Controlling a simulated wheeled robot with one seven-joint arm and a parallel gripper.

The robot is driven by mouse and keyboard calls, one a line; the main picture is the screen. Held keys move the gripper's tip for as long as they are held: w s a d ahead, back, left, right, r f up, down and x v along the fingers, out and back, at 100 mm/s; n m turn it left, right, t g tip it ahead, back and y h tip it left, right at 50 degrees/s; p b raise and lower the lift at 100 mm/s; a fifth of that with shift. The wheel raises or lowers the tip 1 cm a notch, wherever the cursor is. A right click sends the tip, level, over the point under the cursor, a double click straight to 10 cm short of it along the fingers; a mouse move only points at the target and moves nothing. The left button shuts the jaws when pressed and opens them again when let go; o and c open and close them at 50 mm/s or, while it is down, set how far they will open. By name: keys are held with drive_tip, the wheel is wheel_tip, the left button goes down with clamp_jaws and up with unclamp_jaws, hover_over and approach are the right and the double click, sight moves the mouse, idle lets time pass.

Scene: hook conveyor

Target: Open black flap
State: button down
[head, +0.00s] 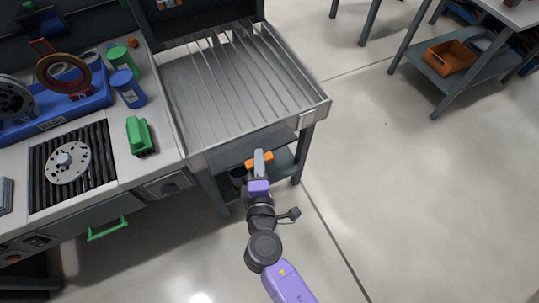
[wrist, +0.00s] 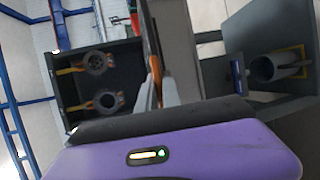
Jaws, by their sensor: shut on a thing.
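The dark flap (head: 228,151) spans the front of the slatted tray, below its front edge. An orange handle (head: 249,163) sits at the flap's lower front. My gripper (head: 259,157) is at this handle, with orange showing on both sides of the grey fingers. In the wrist view the fingers (wrist: 161,88) are shut around the orange handle (wrist: 155,84), and the flap shows nearly edge-on above it. How far the flap is tilted is hard to tell.
The slatted tray (head: 215,82) is empty. Left of it, a workbench holds a green object (head: 140,136), blue and green cylinders, and a blue bin (head: 55,118). A lower shelf (head: 283,162) lies behind my gripper.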

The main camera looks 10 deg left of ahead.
drive_tip(key=shift+a+r+g+p, duration=0.1)
drive_tip(key=shift+r+g+p, duration=0.35)
drive_tip(key=shift+p, duration=0.7)
drive_tip(key=shift+w+a+r, duration=0.15)
drive_tip(key=shift+w+r, duration=0.1)
drive_tip(key=shift+r, duration=0.2)
drive_tip(key=c, duration=1.6)
unclamp_jaws()
drive_tip(key=shift+o, duration=0.4)
drive_tip(key=shift+f, duration=0.15)
drive_tip(key=shift+s, duration=0.15)
drive_tip(key=v, duration=0.7)
drive_tip(key=shift+s+b, duration=0.3)
drive_tip(key=shift+b, duration=0.1)
